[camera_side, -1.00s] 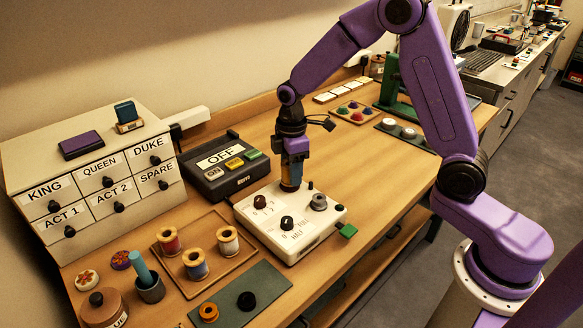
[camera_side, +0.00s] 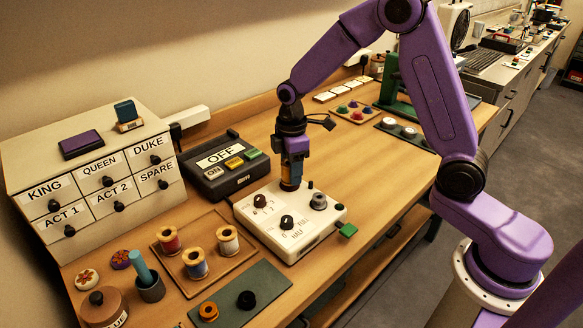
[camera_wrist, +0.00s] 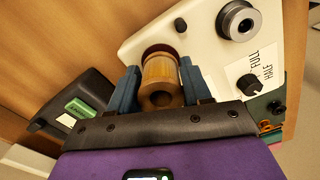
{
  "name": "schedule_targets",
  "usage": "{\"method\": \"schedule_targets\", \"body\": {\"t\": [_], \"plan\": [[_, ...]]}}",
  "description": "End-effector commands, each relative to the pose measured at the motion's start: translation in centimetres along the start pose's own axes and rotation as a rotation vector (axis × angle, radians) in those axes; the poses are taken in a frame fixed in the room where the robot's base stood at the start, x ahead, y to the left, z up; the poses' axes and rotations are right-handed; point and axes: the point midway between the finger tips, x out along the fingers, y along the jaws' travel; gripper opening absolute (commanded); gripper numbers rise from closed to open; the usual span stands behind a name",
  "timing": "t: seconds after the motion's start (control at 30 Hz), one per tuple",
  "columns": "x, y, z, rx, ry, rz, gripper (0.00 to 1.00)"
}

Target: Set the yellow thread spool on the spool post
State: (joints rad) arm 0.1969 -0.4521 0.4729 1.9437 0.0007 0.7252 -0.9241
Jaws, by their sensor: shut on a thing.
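My gripper (camera_wrist: 158,84) is shut on the yellow thread spool (camera_wrist: 158,72), with one blue finger on each side. In the side view my gripper (camera_side: 291,172) points down at the back left part of the white machine (camera_side: 325,228), and only a little of the spool shows between the fingers. In the wrist view the spool's far end, with a brown rim, lies against or just over the machine's white top (camera_wrist: 140,45). I cannot tell whether it touches.
The machine top has black knobs (camera_side: 287,222) and a silver round part (camera_side: 319,201). A dark switch box (camera_side: 222,182) stands close on the left. A wooden tray (camera_side: 209,278) with other spools and a green mat (camera_side: 262,281) lie in front. Labelled drawers (camera_side: 95,180) stand at far left.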

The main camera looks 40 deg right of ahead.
Motion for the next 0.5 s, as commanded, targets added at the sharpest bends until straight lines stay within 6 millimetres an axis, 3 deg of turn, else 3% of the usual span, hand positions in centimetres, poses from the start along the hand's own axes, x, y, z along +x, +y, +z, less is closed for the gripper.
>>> {"method": "schedule_targets", "body": {"t": [0.5], "plan": [[0.84, -0.01, 0.0, 0.0, -0.001, -0.001, 0.18]]}}
